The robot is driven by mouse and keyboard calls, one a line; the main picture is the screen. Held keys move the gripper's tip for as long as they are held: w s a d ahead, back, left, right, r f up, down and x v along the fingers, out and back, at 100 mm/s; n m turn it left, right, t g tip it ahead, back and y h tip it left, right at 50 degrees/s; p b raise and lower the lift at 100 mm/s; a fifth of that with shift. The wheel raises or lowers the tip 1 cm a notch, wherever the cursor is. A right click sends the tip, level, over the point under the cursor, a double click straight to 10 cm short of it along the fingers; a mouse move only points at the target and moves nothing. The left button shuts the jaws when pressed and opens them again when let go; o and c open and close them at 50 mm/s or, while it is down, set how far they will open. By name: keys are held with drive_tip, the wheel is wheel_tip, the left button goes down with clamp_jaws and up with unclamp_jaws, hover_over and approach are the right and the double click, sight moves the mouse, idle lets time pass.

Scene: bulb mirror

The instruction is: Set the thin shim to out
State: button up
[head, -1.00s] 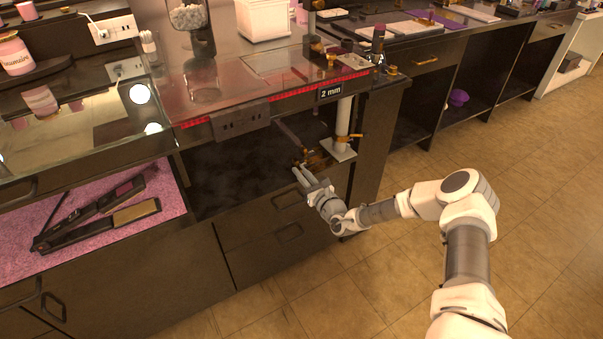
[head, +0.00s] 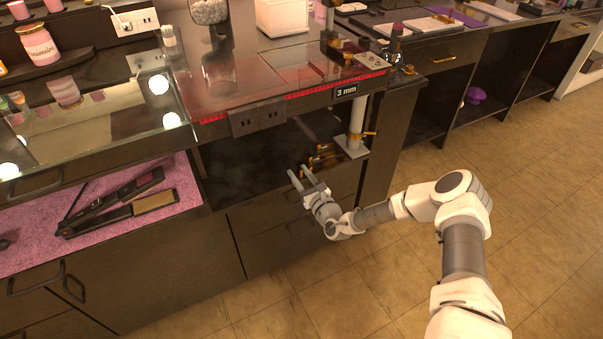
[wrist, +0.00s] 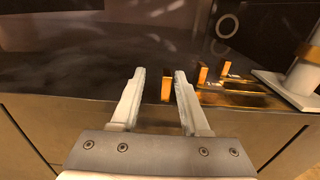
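Several small brass tabs stand on the dark shelf under the glass top. One upright tab (wrist: 166,84) stands between my fingers in the wrist view, apart from both. Two more tabs, a second (wrist: 202,74) and a third (wrist: 225,69), stand just right of my fingers, by flat brass plates (wrist: 245,99). I cannot tell which is the thin shim. The brass parts also show in the head view (head: 321,157). My gripper (head: 297,172) is open and empty at the shelf's front edge. A small display (head: 346,91) above reads "3 mm".
A grey post (head: 357,122) on a square foot stands right of the brass parts. The glass top (head: 270,72) and a black socket box (head: 257,118) overhang the shelf. A flat iron (head: 130,205) lies on a pink mat at left. Open floor lies at right.

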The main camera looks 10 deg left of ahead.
drive_tip(key=shift+d, duration=0.1)
drive_tip(key=shift+s+d, duration=0.35)
drive_tip(key=p+v, duration=0.3)
drive_tip(key=v, duration=1.3)
drive_tip(key=shift+s+p, duration=0.2)
drive_tip(key=shift+p, duration=0.15)
